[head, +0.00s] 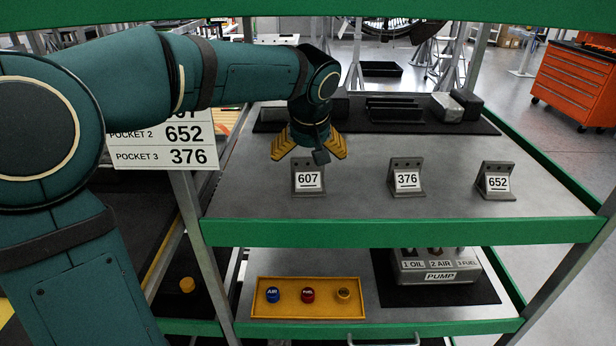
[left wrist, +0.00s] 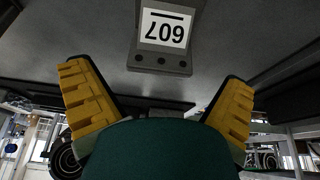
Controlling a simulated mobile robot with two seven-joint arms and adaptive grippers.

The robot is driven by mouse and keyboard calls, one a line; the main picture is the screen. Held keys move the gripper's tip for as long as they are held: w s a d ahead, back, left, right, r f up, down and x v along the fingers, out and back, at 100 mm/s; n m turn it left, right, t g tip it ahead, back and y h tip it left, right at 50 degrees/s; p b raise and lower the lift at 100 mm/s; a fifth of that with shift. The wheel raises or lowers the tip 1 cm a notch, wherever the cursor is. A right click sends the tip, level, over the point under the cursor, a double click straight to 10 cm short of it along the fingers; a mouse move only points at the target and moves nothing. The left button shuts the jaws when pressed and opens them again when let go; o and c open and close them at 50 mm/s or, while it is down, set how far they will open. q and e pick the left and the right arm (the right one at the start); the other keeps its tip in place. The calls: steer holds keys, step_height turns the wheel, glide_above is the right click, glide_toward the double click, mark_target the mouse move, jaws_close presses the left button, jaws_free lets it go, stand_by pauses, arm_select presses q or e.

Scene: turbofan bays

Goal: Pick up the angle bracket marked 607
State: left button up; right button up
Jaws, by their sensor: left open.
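The angle bracket marked 607 (head: 308,180) stands on the grey top shelf (head: 250,205) of the green-edged rack, at the left of a row of three. My left gripper (head: 308,158) is open and empty, pointing down just above and behind this bracket; its yellow fingers are spread apart. In the left wrist view the 607 bracket (left wrist: 163,38) shows upside down at the top centre, beyond the open fingers (left wrist: 158,105) and apart from them. The bracket marked 376 (head: 406,180) and the bracket marked 652 (head: 497,182) stand to its right. My right gripper is not in view.
Dark trays and blocks (head: 395,108) lie on a black mat at the back of the shelf. A sign listing pockets (head: 165,145) hangs at left. Below are a yellow tray of caps (head: 325,312) and a pump block (head: 437,268). The shelf is clear between the brackets.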

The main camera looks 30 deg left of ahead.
mark_target(308, 163)
arm_select(q)
steer(key=b+x, duration=0.1)
steer(key=x, duration=0.4)
steer(key=c, duration=1.2)
steer(key=shift+o, duration=0.2)
